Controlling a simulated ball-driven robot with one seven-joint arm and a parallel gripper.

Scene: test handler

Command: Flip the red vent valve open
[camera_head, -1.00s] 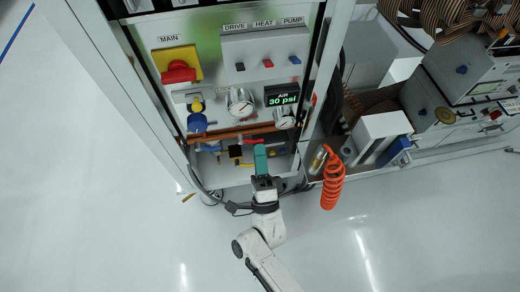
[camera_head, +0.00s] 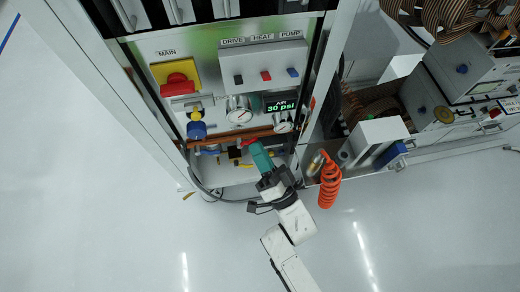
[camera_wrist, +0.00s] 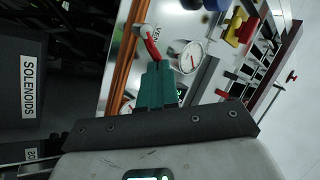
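The red vent valve handle (camera_wrist: 152,48) shows in the wrist view beside a "VENT" label, just beyond my fingertips. In the head view, a small part of the red handle (camera_head: 248,142) shows below the copper pipe, at the fingertips. My gripper (camera_wrist: 158,66) has teal fingers that look pressed together, with nothing visible between them. In the head view my gripper (camera_head: 255,145) reaches up and left into the lower cabinet. The tips are at or very near the handle; I cannot tell whether they touch it. The fingers hide part of the valve.
A white-faced gauge (camera_wrist: 190,57) sits right of the handle in the wrist view. The copper pipe (camera_head: 230,135) crosses the cabinet. A blue regulator (camera_head: 197,130) is at left, a coiled orange hose (camera_head: 329,183) at right. The floor in front is clear.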

